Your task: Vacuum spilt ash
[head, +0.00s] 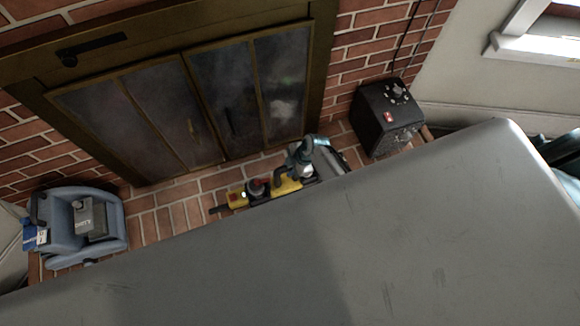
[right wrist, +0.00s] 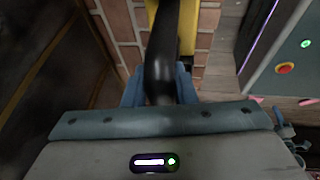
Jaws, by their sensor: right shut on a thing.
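A yellow and black handheld tool (head: 237,199), which looks like a small vacuum, is in front of the fireplace doors, its dark narrow end to the left. My right gripper (head: 291,176) is at its right end. In the right wrist view, my right gripper's blue fingers (right wrist: 160,90) are shut around its black handle (right wrist: 161,48), with the yellow body (right wrist: 203,28) beyond. I cannot tell whether the tool touches the bricks. No ash can be made out. My left gripper is not in view.
Glass fireplace doors (head: 160,110) are closed behind the brick hearth (head: 165,203). A blue-grey machine (head: 112,232) stands at left. A black box with knobs (head: 372,125) stands at right. A large grey surface hides the lower part of the head view.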

